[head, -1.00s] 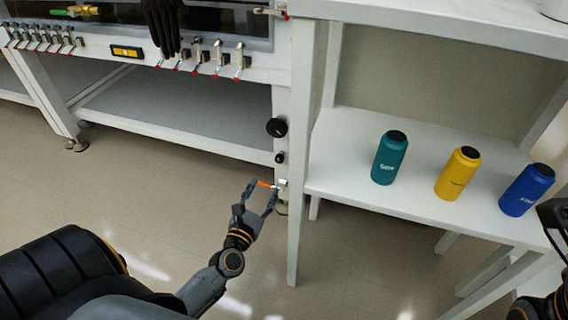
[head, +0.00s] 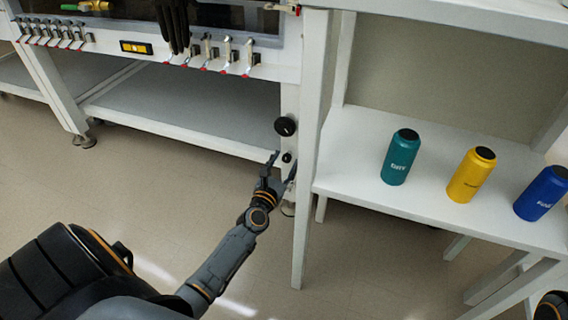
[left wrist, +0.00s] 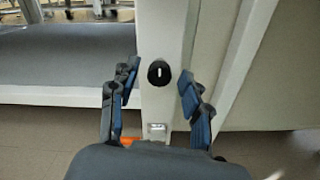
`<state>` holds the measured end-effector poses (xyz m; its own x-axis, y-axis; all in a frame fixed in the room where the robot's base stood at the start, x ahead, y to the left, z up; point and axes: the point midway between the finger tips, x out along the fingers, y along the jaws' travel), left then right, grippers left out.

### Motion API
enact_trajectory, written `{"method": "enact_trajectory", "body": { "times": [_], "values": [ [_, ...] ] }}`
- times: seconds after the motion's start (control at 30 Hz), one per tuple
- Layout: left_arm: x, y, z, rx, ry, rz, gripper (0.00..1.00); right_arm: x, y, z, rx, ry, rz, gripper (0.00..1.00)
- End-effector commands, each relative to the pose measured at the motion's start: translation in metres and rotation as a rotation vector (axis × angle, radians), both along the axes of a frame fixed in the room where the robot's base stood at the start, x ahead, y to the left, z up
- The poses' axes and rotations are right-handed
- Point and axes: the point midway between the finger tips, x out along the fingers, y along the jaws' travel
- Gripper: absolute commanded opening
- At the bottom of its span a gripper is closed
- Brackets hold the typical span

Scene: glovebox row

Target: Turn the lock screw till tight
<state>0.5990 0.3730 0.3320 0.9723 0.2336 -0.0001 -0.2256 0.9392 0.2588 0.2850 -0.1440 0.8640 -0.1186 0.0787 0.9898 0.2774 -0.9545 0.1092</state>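In the left wrist view this knob (left wrist: 158,74) is round, with an upright pale slot or mark. Nothing is held. I cannot tell how far the fingertips are from the post. My right gripper is not in view; only a dark bit of my right arm shows at bottom right.
Teal (head: 400,158), yellow (head: 471,175) and blue (head: 541,194) bottles stand on the shelf (head: 350,150) to the right.

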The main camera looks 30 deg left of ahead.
Motion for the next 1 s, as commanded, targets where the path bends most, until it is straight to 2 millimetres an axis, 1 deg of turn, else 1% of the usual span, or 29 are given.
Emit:
{"method": "enact_trajectory", "body": {
  "times": [0.03, 0.07, 0.1, 0.17, 0.2, 0.23, 0.47, 0.63, 0.77, 1.0],
  "values": [
    [-0.0002, -0.0001, 0.0000, 0.000, 0.000, 0.000, 0.36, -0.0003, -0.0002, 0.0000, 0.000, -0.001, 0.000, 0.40],
    [-0.0002, -0.0001, 0.0000, 0.000, 0.000, 0.000, 0.30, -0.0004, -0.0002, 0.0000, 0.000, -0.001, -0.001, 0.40],
    [-0.0002, -0.0001, 0.0000, 0.000, 0.000, 0.000, 0.22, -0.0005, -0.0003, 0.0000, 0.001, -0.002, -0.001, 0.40],
    [-0.0003, -0.0002, 0.0000, 0.000, 0.000, 0.000, 0.09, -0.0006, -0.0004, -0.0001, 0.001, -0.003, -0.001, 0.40],
    [-0.0003, -0.0001, -0.0001, 0.000, 0.000, 0.000, 0.01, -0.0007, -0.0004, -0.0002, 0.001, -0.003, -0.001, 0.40],
    [-0.0003, -0.0001, -0.0001, 0.000, 0.000, 0.000, 0.00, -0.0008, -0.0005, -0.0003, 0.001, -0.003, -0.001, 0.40],
    [-0.0004, -0.0002, 0.0001, 0.012, 0.003, 0.000, 0.00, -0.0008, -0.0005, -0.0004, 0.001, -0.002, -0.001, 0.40],
    [-0.0004, -0.0002, 0.0002, 0.061, 0.016, -0.001, 0.00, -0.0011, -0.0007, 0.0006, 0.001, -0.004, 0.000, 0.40],
    [-0.0003, -0.0005, 0.0003, 0.137, 0.034, -0.001, 0.00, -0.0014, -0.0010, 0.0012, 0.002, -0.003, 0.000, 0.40],
    [-0.0002, -0.0010, 0.0008, 0.338, 0.083, -0.002, 0.00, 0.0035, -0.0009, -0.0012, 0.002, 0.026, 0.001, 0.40]
  ]
}}
